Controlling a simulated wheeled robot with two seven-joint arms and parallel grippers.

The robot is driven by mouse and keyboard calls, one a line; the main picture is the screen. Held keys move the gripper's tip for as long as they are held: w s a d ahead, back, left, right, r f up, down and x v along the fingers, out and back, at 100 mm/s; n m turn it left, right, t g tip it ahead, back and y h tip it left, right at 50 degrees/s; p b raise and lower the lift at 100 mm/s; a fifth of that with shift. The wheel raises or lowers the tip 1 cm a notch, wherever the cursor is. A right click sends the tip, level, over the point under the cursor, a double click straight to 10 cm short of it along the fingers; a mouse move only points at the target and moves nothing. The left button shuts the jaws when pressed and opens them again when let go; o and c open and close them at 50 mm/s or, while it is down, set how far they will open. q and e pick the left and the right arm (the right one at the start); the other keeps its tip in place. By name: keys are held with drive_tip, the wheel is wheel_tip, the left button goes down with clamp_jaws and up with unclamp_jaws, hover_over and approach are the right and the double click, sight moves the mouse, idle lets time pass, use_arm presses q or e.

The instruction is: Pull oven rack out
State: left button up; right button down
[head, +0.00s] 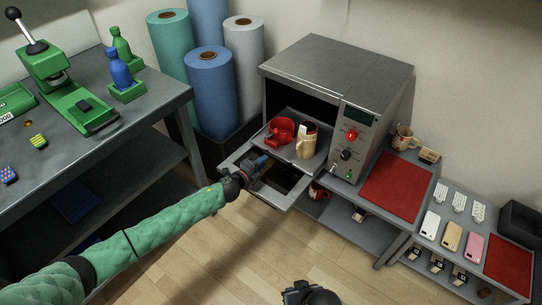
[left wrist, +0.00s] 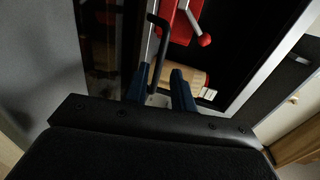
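The oven (head: 335,70) stands open with its door (head: 240,160) folded down. The grey rack (head: 322,143) sticks partly out of the oven mouth. It carries a red mug clamp (head: 278,133) and a beige mug (head: 306,146). My left gripper (head: 262,161) is at the rack's front, above the door. In the left wrist view its blue fingers (left wrist: 158,88) are apart, with the black rack handle (left wrist: 157,60) between them. A gap shows beside the handle. My right gripper (head: 305,291) is low at the bottom edge, away from the oven; its fingers are unclear.
A red mat (head: 397,186) and a mug (head: 404,137) are right of the oven. Phones (head: 452,236) lie further right. A green press (head: 70,95) and bottles (head: 121,68) stand on the left table. The wooden floor before the oven is clear.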

sight(271, 155)
use_arm(q)
drive_tip(key=shift+x, duration=3.35)
clamp_jaws()
